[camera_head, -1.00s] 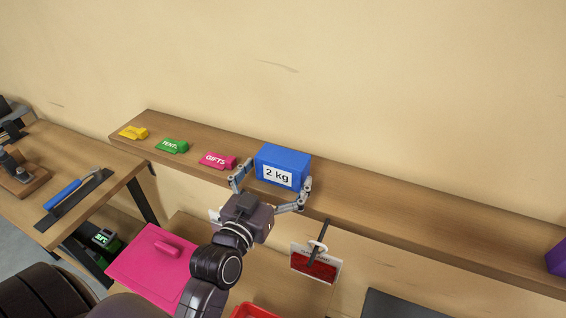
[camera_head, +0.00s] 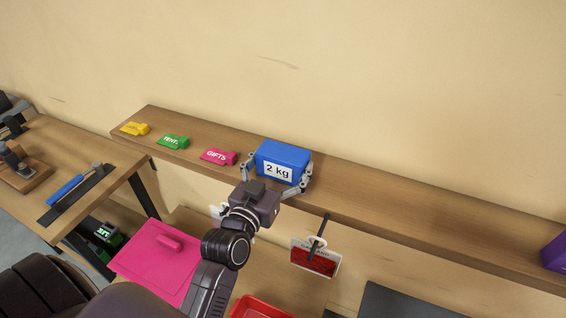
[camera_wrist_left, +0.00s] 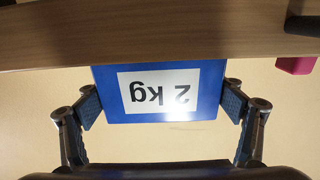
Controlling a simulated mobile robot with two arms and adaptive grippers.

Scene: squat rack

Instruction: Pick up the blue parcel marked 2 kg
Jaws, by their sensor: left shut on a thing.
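The blue parcel (camera_head: 290,153) with a white "2 kg" label is at the wooden wall shelf (camera_head: 400,208). My left gripper (camera_head: 277,176) is shut on it, with one finger at each side. In the left wrist view the parcel (camera_wrist_left: 213,112) appears upside down between the two finger pads (camera_wrist_left: 160,108), its label facing the camera. I cannot tell whether the parcel's underside still touches the shelf. My right gripper does not show.
Pink "GIFTS" (camera_head: 217,157), green (camera_head: 173,142) and yellow (camera_head: 135,129) pieces lie on the shelf to the left. A purple object (camera_head: 554,254) is at the far right. A red-and-white tag (camera_head: 314,258) hangs below the shelf. A pink lid (camera_head: 150,262) lies lower left.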

